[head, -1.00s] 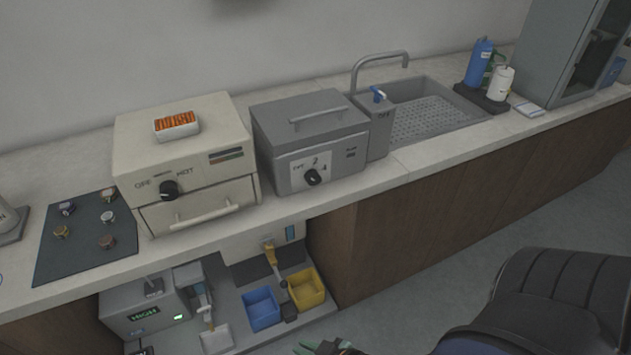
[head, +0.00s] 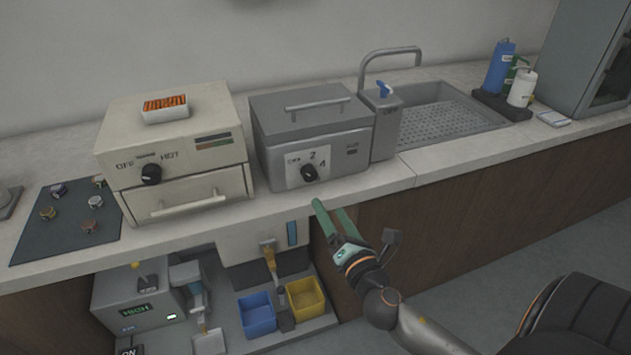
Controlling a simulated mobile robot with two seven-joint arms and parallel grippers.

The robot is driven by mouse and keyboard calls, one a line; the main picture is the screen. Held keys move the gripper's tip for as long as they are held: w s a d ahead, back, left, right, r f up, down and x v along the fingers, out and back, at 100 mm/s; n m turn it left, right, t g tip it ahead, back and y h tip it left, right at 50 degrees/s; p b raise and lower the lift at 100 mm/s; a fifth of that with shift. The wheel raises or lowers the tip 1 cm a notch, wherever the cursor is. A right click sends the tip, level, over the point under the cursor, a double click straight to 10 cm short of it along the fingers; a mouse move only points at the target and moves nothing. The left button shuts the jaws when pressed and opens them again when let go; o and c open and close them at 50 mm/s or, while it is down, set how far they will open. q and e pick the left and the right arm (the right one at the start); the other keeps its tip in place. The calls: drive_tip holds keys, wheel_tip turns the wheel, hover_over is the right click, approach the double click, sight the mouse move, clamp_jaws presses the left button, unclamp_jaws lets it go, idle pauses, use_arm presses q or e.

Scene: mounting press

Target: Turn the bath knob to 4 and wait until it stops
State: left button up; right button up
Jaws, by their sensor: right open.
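The grey bath (head: 275,150) stands on the counter left of the sink, its lid with a bar handle closed. Its black knob (head: 309,173) is on the front face, on a pale dial plate (head: 295,178) marked OFF, 2 and 4. I cannot clearly tell which mark the knob points at. My right gripper (head: 327,207), with green fingers, is in front of and below the knob, near the counter edge. It is open, empty and apart from the knob. My left gripper is not in view.
A cream oven (head: 200,130) with its own OFF/HOT knob (head: 151,174) stands left of the bath. A grey dispenser (head: 386,130) and the sink (head: 440,115) are to the right. Below are a blue bin (head: 258,318), a yellow bin (head: 318,312) and a machine reading HIGH (head: 125,300).

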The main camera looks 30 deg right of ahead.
sight(311, 177)
drive_tip(key=x, duration=1.1)
drive_tip(key=shift+w+p, duration=0.1)
drive_tip(key=shift+p, duration=0.25)
clamp_jaws()
